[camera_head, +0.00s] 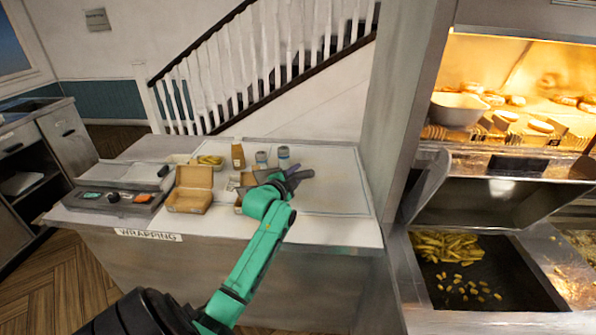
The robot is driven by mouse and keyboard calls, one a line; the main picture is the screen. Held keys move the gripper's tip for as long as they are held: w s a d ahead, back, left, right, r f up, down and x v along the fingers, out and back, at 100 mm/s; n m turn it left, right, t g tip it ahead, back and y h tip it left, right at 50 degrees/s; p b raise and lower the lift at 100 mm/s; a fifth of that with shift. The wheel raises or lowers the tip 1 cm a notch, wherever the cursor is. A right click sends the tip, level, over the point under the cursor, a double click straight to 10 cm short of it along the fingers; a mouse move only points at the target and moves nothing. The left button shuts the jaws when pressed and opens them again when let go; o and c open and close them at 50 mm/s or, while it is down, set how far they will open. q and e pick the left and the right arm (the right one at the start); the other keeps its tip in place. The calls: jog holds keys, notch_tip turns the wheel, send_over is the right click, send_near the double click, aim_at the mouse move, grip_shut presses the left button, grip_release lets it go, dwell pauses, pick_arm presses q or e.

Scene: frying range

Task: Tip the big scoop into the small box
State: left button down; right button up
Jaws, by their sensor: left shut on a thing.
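My left gripper (285,184) is over the wrapping table, at the end of my green arm. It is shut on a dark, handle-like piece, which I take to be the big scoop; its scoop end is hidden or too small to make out. A cardboard box (246,181), partly hidden by my gripper and arm, stands just left of it; it looks like the small box. A larger brown box (188,200) with its lid up stands further left. I cannot see whether the scoop holds fries. My right gripper is not in view.
On the wrapping table (335,226) are a brown bottle (238,156), two shakers (262,159) and a tray of fries (210,160) at the back, and a dark tray (115,201) at the left. A fries bin (510,275) is at the right. The table's right part is clear.

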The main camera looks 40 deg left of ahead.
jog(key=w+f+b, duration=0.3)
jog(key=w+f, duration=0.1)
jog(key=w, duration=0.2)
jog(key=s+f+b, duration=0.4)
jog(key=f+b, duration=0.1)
jog(key=b, duration=0.1)
pick_arm(q)
jog(key=d+f+m+p, duration=0.1)
jog(key=w+d+f+m+p, duration=0.1)
jog(key=f+p, duration=0.1)
jog(key=w+d+f+m+y+p, duration=0.1)
jog(key=shift+f+m, duration=0.3)
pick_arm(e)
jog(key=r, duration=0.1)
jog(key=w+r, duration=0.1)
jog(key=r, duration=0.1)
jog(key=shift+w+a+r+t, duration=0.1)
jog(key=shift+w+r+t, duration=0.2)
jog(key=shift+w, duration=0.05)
